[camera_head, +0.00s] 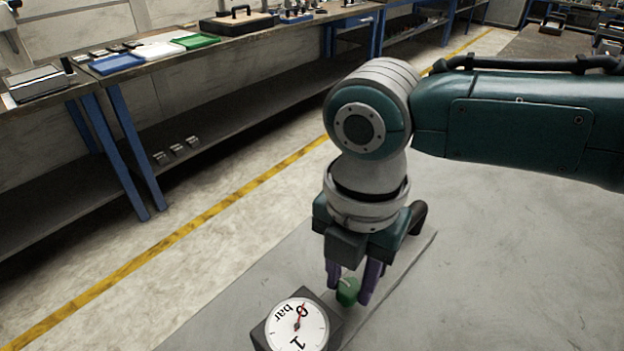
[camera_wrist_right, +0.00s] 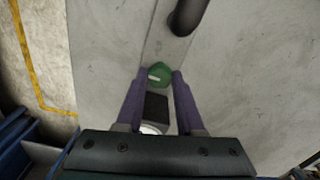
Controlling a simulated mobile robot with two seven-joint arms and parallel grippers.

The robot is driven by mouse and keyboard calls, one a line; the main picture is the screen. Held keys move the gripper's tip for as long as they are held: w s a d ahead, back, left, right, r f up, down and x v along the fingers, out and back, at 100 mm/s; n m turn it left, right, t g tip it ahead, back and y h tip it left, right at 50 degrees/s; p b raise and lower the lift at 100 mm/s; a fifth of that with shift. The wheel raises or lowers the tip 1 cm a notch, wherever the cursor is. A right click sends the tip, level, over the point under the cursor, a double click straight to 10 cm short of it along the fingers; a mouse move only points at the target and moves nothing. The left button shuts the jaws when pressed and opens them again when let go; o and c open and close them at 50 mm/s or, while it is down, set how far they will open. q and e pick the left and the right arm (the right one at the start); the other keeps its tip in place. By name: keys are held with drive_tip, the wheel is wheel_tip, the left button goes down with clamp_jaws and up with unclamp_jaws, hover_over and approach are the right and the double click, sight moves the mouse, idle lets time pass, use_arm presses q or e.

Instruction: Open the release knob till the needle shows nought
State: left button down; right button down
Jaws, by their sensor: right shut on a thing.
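The release knob (camera_head: 348,292) is green with a pale mark on top. My right gripper (camera_head: 351,287) is shut on it from above, one purple finger on each side. In the right wrist view the knob (camera_wrist_right: 159,75) sits between the fingertips (camera_wrist_right: 160,78). The gauge (camera_head: 297,325) is a white round dial on a dark block, marked "bar", 0 and 1. Its red needle points up and slightly right, over or very near the 0; the exact reading is too small to tell. My left gripper is not in view.
The knob and gauge sit on a narrow grey plate (camera_head: 225,315). A dark rounded part (camera_head: 419,214) rises behind the gripper and shows in the wrist view (camera_wrist_right: 188,16). A workbench (camera_head: 150,65) with trays stands at left, beyond a yellow floor line (camera_head: 190,227).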

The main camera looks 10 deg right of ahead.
sight(349, 286)
idle(0.3)
drive_tip(key=c, duration=0.5)
unclamp_jaws()
wheel_tip(349, 286, up, 10)
drive_tip(key=shift+p, duration=0.7)
